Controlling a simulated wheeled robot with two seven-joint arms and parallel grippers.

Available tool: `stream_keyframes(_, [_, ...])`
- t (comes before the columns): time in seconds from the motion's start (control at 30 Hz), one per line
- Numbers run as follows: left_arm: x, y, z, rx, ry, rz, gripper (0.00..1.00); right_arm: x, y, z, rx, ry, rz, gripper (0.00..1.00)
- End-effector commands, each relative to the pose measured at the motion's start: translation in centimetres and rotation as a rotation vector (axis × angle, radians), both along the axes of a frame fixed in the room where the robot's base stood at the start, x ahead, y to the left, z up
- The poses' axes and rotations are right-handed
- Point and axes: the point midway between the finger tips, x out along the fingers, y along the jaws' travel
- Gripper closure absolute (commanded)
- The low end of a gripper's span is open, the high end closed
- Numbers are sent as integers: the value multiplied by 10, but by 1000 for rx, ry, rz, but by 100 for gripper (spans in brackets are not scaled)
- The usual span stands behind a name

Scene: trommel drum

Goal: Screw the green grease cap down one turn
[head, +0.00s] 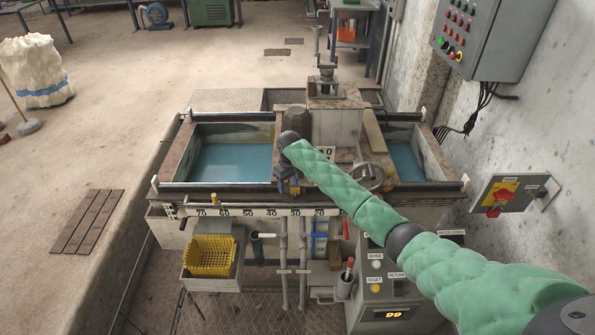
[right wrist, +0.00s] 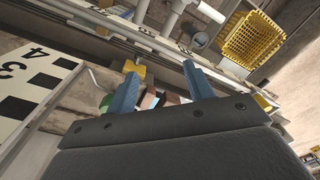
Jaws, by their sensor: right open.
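My right arm reaches in from the right in the head view, and its gripper (head: 290,186) points down at the front edge of the machine, beside the number scale. In the right wrist view the gripper (right wrist: 160,88) shows two blue fingers held apart, with no object clearly held between them. A small greenish part (right wrist: 105,103) shows just left of the left finger, partly hidden by it; I cannot tell whether it is the grease cap. I cannot make out the green cap in the head view. My left gripper is not in view.
The number scale (head: 262,212) runs along the machine's front edge. A yellow block (right wrist: 134,67) lies just beyond the left finger. A handwheel (head: 369,177) is right of the gripper. A yellow basket (head: 210,255) and control box (head: 388,290) stand lower in front. Blue water fills the left tank (head: 232,163).

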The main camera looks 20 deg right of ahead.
Motion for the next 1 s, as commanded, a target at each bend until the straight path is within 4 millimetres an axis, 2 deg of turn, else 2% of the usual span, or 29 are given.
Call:
stream_keyframes(0.03, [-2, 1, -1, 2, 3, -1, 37, 17, -12, 14, -10, 1, -13, 48])
stream_keyframes(0.2, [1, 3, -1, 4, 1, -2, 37, 53, -42, 44, -25, 13, -54, 48])
stream_keyframes(0.33, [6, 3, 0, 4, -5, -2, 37, 69, -58, 60, -32, 17, -77, 48])
stream_keyframes(0.47, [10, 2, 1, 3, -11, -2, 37, 75, -65, 67, -34, 20, -87, 48])
stream_keyframes(0.63, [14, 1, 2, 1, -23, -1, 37, 76, -65, 57, -33, 21, -88, 48])
stream_keyframes(0.73, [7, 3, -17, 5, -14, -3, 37, 76, -65, 44, -33, 21, -89, 48])
stream_keyframes(1.0, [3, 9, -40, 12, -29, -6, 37, 76, -65, 6, -33, 21, -88, 48])
